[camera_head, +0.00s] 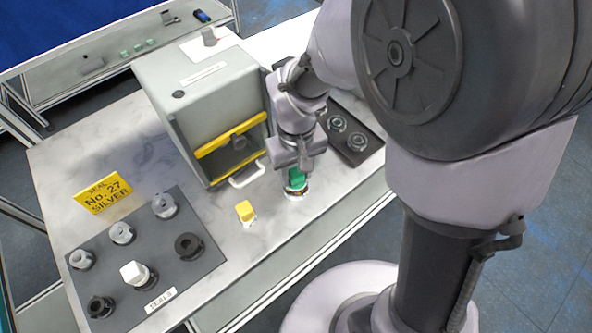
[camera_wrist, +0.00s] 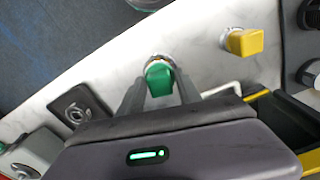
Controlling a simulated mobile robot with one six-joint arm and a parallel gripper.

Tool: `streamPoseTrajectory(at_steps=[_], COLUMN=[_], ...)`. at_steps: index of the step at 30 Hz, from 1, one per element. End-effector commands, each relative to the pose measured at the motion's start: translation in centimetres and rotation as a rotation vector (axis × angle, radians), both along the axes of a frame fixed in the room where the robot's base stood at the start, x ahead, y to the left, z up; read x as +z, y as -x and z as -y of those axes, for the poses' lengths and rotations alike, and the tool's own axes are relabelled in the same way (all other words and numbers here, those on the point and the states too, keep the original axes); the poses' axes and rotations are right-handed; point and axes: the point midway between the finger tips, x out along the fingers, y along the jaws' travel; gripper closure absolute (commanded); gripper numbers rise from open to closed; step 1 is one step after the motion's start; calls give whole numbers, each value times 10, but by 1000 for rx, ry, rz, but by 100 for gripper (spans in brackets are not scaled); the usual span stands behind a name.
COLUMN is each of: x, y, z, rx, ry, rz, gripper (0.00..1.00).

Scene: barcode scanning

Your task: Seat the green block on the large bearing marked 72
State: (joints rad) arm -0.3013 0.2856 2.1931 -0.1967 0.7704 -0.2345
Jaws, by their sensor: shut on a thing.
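The green block (camera_head: 297,179) is between the fingers of my gripper (camera_head: 298,168), low over the table in front of the grey machine. In the wrist view the green block (camera_wrist: 160,82) sits between both fingertips (camera_wrist: 157,88), and my gripper is shut on it. A pale metal ring (camera_head: 295,193) shows just under the block; I cannot tell whether they touch. Two silver bearings (camera_head: 336,124) (camera_head: 357,142) lie on a dark plate at the right, behind my wrist. I can read no 72 on any bearing.
The grey machine (camera_head: 205,95) with yellow bars and a white handle (camera_head: 247,175) stands close left of my gripper. A yellow block (camera_head: 245,210) stands nearer the table's front. A dark seal board (camera_head: 165,285) with rings and a white block (camera_head: 134,272) is at the left.

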Motion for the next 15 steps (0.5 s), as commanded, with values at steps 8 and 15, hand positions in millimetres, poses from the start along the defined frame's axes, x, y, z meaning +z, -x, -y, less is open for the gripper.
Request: streamPoseTrajectory(at_steps=[8, 15], x=[-5, -5], y=[0, 0], z=[0, 0], rx=[0, 0], ry=[0, 0], rz=[0, 0], gripper=[100, 100])
